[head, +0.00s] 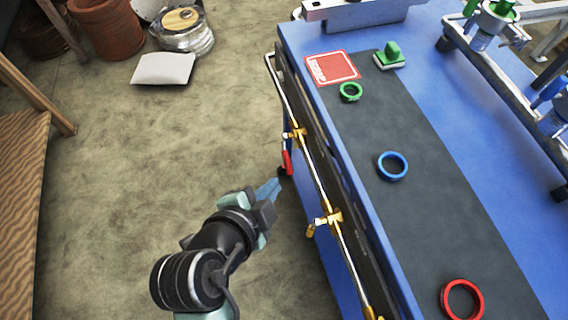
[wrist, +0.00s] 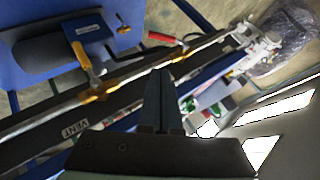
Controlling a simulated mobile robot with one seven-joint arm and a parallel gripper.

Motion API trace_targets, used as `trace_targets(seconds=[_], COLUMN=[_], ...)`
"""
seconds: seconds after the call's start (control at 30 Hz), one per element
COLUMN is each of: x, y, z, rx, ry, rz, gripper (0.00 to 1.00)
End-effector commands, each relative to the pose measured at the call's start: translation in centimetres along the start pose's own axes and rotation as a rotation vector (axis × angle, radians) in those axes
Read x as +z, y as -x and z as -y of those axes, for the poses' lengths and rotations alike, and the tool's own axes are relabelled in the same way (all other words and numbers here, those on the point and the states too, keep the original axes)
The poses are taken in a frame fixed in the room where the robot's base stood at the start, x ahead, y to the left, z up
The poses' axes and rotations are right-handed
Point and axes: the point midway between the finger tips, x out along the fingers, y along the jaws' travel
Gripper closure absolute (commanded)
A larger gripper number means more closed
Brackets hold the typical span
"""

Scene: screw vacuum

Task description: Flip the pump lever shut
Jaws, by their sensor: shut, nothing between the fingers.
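A red-handled lever (head: 287,162) hangs at the side of the blue table, below a brass valve (head: 295,134) on the metal pipe. In the wrist view the red handle (wrist: 163,38) sticks out beside the pipe, above and apart from my fingertips. My gripper (head: 277,184) is shut and empty, just left of and below the red handle; whether it touches cannot be told from the head view. My fingers (wrist: 161,75) also show in the wrist view, close to the pipe. A second valve has a yellow lever (head: 311,230), turned away from the pipe. I cannot read which lever is the pump's.
The blue table (head: 440,90) carries a dark mat with green, blue (head: 392,166) and red rings and a red sign (head: 332,68). A VENT label (wrist: 75,130) is on the table's side. Open floor (head: 120,190) lies to the left.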

Motion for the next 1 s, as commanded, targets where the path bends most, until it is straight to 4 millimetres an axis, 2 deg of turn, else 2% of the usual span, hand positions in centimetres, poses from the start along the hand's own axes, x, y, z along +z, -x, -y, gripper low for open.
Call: trace_targets(seconds=[0.2,0.63,0.77,1.0], x=[-1.1,-1.2,-1.2,-1.4], y=[0.7,0.4,-1.1,-6.1], z=[-0.2,-0.3,-0.4,-0.6], rx=[0.018,0.020,0.020,0.021], ry=[-0.132,-0.139,-0.139,-0.140], rz=[-0.052,-0.055,-0.057,-0.056], gripper=[1.00,1.00,1.00,1.00])
